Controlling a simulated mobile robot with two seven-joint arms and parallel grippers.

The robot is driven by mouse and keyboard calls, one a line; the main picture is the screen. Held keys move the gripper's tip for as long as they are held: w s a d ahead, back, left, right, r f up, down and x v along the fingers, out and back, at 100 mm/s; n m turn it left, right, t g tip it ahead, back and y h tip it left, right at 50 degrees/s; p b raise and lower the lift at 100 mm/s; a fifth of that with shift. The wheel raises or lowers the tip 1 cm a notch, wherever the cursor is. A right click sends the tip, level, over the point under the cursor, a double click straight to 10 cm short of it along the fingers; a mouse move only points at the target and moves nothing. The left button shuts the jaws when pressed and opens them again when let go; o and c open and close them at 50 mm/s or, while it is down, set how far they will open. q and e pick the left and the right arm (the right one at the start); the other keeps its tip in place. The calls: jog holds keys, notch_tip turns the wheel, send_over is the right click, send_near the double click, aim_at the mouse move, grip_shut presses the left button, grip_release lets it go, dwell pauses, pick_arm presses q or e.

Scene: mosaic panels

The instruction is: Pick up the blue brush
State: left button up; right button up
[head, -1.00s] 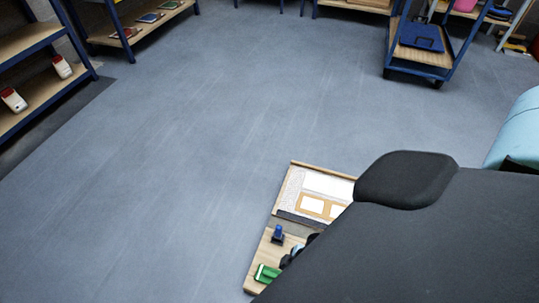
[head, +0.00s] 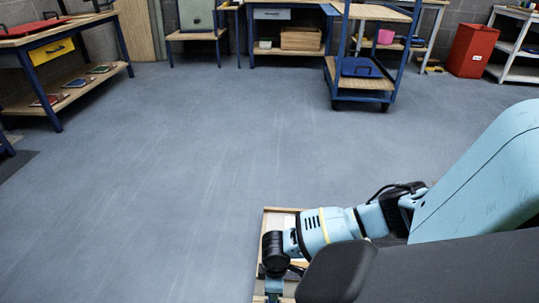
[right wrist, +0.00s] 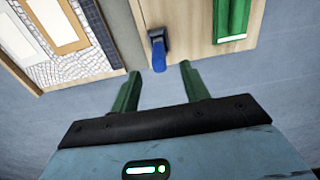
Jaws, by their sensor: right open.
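The blue brush (right wrist: 158,52) shows in the right wrist view, on a pale wooden surface (right wrist: 195,45) at its near edge. It has a blue end pointing toward my gripper and a dark part behind. My right gripper (right wrist: 160,68) is open, with its green fingertips to either side of the brush's blue end and nothing gripped. I cannot tell its height above the brush. In the head view my right arm reaches to the bottom centre, covering most of the work surface, and the brush cannot be made out there. My left gripper is not in view.
A green tool (right wrist: 232,18) lies right of the brush. A mosaic panel (right wrist: 70,45) with pale tiles lies to the left. In the head view, open grey floor (head: 160,190) surrounds the work surface; a blue trolley (head: 360,85) and benches stand at the back.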

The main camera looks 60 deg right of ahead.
notch_tip(320, 180, down, 2)
jog(key=shift+f+b, duration=0.15)
jog(key=shift+b, duration=0.5)
jog(key=shift+f, duration=0.2)
jog(key=f+b, duration=0.2)
jog(key=f, duration=0.1)
jog(key=f+b, duration=0.1)
jog(key=shift+w+f, duration=0.2)
jog(key=shift+w, duration=0.15)
jog(key=shift+f+b, duration=0.35)
jog(key=shift+b, duration=0.1)
jog(key=c, duration=0.7)
grip_shut()
jog(key=shift+r, duration=0.1)
